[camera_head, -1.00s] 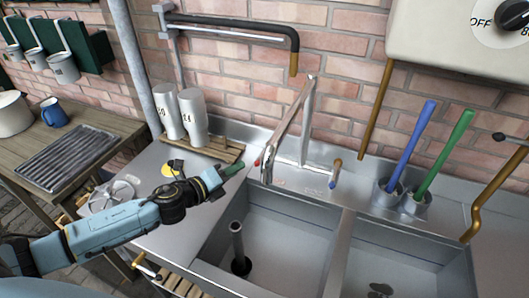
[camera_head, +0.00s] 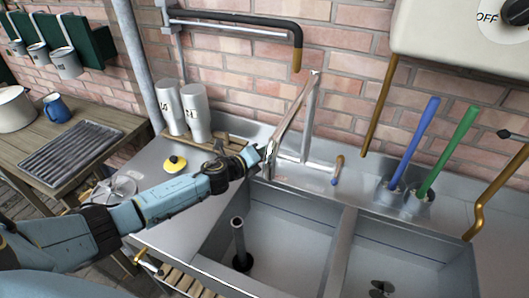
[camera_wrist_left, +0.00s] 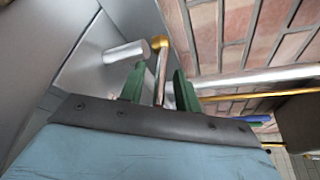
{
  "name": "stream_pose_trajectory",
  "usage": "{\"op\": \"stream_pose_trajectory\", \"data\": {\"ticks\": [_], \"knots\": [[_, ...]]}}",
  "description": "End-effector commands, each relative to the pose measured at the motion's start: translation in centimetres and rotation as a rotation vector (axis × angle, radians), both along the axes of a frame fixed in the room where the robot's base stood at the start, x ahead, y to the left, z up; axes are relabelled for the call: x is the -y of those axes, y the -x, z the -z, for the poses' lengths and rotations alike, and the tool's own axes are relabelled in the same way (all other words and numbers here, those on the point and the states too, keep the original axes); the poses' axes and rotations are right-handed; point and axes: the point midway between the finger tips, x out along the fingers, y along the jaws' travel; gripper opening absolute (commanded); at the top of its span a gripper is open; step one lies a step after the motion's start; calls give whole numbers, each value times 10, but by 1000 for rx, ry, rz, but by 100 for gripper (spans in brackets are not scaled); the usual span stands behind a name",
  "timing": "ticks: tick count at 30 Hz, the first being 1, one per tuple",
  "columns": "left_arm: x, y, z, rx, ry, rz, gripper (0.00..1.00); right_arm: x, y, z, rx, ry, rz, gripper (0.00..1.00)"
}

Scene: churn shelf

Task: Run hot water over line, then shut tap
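The chrome tap (camera_head: 294,120) stands behind the left sink basin (camera_head: 275,240), its spout reaching over the basin. I see no water running. Its right handle (camera_head: 337,170) has a brass-coloured top and a blue mark. My left gripper (camera_head: 262,156) is at the tap's left side and hides the left handle in the head view. In the left wrist view, a metal handle (camera_wrist_left: 161,72) with a brass-coloured end lies between the green fingers of my left gripper (camera_wrist_left: 159,92), which look spread with small gaps. A grey standpipe (camera_head: 239,240) stands in the left basin. My right gripper is out of view.
Two metal cylinders (camera_head: 196,112) stand on a wooden rack behind my left arm. Blue (camera_head: 413,142) and green (camera_head: 447,152) handles stand in holders at right.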

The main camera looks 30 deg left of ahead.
Motion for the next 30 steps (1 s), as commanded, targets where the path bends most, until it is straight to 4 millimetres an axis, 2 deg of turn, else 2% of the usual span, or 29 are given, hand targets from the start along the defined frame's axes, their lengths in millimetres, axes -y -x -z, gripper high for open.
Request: {"op": "stream_pose_trajectory", "data": {"ticks": [6, 14, 24, 30], "knots": [[0, 0, 0, 0, 0, 0, 33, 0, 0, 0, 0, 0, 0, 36], [0, 0, 0, 0, 0, 0, 0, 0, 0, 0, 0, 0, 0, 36], [0, -1, 0, 0, 0, 8, 0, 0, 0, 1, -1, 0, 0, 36], [2, -4, 1, 1, -3, 75, 0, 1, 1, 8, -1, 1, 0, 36]]}}
